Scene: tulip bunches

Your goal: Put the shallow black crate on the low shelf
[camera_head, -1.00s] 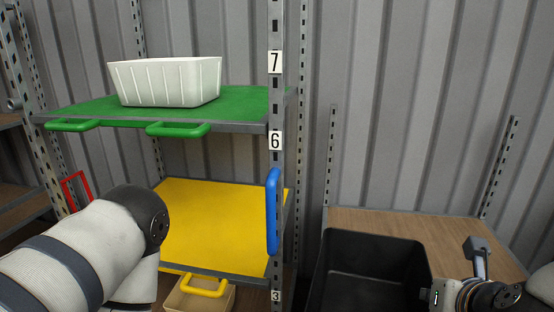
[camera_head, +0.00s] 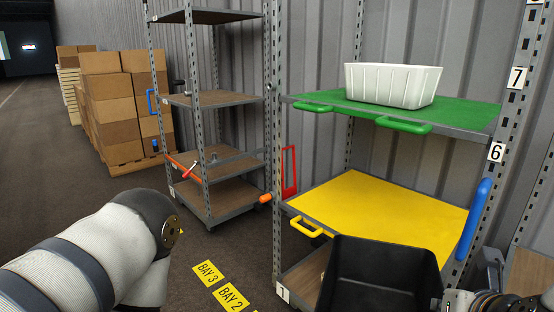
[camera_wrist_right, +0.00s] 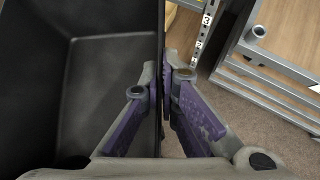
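The black crate (camera_head: 385,268) is at the bottom of the head view, in front of the yellow shelf's right front part, and hides some of it. My right gripper (camera_wrist_right: 166,85) is shut on the crate's side wall, one finger inside and one outside. The crate's empty inside (camera_wrist_right: 100,95) fills the left of the right wrist view. The yellow shelf (camera_head: 385,207) is bare where it shows. Below it is a wooden bottom shelf (camera_head: 307,275), mostly hidden by the crate. My left arm shows at the left, but its gripper is out of view.
A white ribbed tub (camera_head: 392,86) stands on the green shelf (camera_head: 455,117) above. A blue handle (camera_head: 473,218) is on the right post, and a yellow handle (camera_head: 306,227) juts out in front. Another rack (camera_head: 215,150) stands left. Floor between is open.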

